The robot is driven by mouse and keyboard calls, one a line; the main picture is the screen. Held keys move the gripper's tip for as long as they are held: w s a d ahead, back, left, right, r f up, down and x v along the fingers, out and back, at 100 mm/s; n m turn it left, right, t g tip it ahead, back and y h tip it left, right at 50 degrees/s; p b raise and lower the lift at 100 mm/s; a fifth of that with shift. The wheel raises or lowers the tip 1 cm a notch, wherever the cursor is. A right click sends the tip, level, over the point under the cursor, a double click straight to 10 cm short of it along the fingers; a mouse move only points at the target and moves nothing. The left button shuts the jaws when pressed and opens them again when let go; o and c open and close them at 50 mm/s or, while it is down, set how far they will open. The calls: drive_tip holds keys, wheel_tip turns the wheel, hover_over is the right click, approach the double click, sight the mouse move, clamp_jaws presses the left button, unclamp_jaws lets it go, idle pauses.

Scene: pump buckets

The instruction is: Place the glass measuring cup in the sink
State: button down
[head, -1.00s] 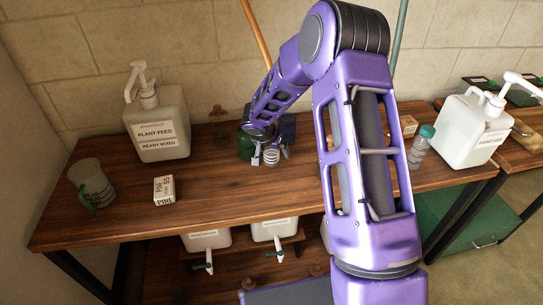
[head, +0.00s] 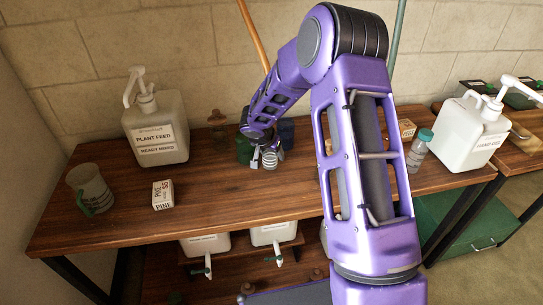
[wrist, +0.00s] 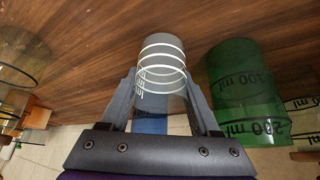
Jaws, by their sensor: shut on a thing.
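The clear glass measuring cup (wrist: 162,72) with white ring marks sits between the two fingers of my gripper (wrist: 163,98) in the wrist view. The fingers are shut on its sides. In the head view my gripper (head: 264,162) and the ringed cup (head: 270,158) are at the back middle of the wooden bench, low over its top. I cannot tell whether the cup touches the wood. I cannot make out a sink in these frames.
A green measuring beaker (wrist: 245,95) stands close beside my gripper. The front middle is clear.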

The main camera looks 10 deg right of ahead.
drive_tip(key=shift+r, duration=0.45)
wheel_tip(320, 180, up, 2)
drive_tip(key=shift+r, duration=0.15)
drive_tip(key=s+a+b, duration=0.1)
drive_tip(key=s+a, duration=0.2)
drive_tip(key=s, duration=0.1)
drive_tip(key=s+a+b, duration=0.1)
drive_tip(key=s+a, duration=0.2)
drive_tip(key=s, duration=0.2)
drive_tip(key=s+a+b, duration=0.2)
drive_tip(key=s+a, duration=0.1)
drive_tip(key=s, duration=0.2)
drive_tip(key=shift+a, duration=0.25)
drive_tip(key=shift+s, duration=0.3)
drive_tip(key=s+d+r+n+t+y+p, duration=0.1)
drive_tip(key=s+d+r+n+y+p, duration=0.1)
drive_tip(key=d+r+n+p, duration=0.3)
drive_tip(key=shift+d+r+n+y+p, duration=0.3)
drive_tip(key=shift+d+r+n+y, duration=0.5)
drive_tip(key=shift+d, duration=1.3)
